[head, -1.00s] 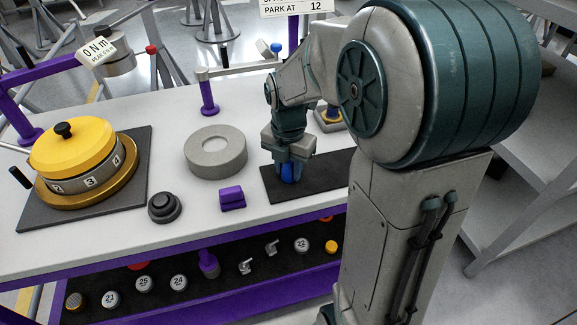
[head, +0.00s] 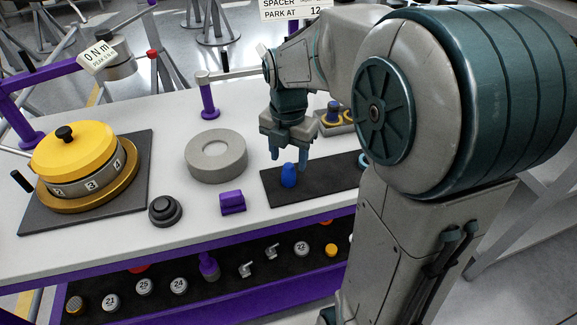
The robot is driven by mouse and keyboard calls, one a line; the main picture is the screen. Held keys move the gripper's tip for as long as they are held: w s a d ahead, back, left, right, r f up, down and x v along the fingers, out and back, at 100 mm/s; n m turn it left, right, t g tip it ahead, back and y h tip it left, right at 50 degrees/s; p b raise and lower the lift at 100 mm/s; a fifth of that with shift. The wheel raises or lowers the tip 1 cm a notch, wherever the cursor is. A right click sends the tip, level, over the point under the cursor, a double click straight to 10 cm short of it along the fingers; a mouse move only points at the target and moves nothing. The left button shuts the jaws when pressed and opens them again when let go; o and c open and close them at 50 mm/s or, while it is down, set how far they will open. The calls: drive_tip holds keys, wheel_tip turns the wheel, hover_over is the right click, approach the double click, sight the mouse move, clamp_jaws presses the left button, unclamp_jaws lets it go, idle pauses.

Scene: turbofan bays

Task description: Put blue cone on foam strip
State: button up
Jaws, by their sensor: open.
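The blue cone (head: 288,175) stands upright on the dark foam strip (head: 325,183), near the strip's left end. My gripper (head: 289,156) is open and empty, above and just behind the cone. Its two blue fingertips are spread apart and appear clear of the cone. My arm hides part of the strip's right end, where a light blue ring (head: 364,160) partly shows.
A grey ring (head: 216,157), a purple block (head: 232,202) and a dark round knob (head: 165,210) sit left of the strip. A yellow-topped drum (head: 75,160) stands far left. A tray (head: 336,124) with yellow and blue parts is behind. A lower shelf holds several numbered caps.

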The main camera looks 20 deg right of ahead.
sight(289, 171)
wheel_tip(289, 171, up, 6)
drive_tip(key=shift+r, duration=0.25)
drive_tip(key=shift+s+r+m, duration=0.1)
drive_tip(key=shift+s+m, duration=0.15)
drive_tip(key=shift+m, duration=0.05)
drive_tip(key=s+f+m+t, duration=0.1)
drive_tip(key=s+f+m, duration=0.2)
drive_tip(key=m, duration=1)
drive_tip(key=s+f+m+t, duration=0.1)
drive_tip(key=s+f+m, duration=0.2)
drive_tip(key=s+m, duration=0.7)
drive_tip(key=m, duration=0.3)
drive_tip(key=shift+a+m, duration=0.15)
drive_tip(key=shift+m, duration=0.15)
